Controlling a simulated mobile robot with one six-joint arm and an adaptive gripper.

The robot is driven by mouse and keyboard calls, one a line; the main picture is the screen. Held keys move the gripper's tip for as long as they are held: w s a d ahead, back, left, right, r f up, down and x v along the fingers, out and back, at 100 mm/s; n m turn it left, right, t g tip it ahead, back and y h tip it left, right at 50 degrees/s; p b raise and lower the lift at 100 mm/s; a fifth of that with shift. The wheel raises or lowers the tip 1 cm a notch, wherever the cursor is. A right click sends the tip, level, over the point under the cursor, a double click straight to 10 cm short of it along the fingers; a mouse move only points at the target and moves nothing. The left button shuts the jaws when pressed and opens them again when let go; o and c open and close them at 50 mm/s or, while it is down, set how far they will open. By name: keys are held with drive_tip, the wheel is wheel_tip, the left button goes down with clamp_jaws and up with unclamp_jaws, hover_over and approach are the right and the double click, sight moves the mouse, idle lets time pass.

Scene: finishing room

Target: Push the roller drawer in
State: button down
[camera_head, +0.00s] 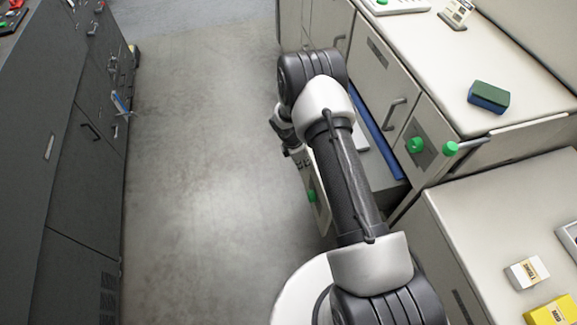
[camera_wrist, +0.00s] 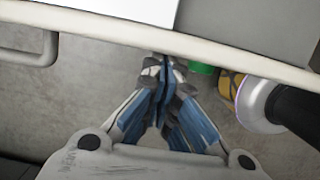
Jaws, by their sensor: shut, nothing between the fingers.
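The roller drawer (camera_head: 317,200) stands pulled out from the right-hand counter, partly hidden behind my arm. Its pale front carries a green knob. Inside it a long blue item and a white item show. In the wrist view the pale top edge of the drawer front (camera_wrist: 100,28) crosses the picture, with a bar handle (camera_wrist: 28,56) at left and the green knob (camera_wrist: 203,69) right of my fingers. My gripper (camera_wrist: 163,62) is shut and empty, its tips at the outer side of the front. I cannot tell whether they touch it. In the head view my gripper (camera_head: 301,157) is partly hidden.
A dark cabinet (camera_head: 60,150) runs along the left, with bare floor (camera_head: 195,170) between. The right counter (camera_head: 440,70) has a green-and-blue block (camera_head: 488,97) on top and green knobs on its side. A nearer pale cabinet (camera_head: 470,225) bears small boxes.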

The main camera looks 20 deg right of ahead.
drive_tip(key=d+b, duration=0.1)
drive_tip(key=d, duration=1.9)
drive_tip(key=shift+d, duration=0.2)
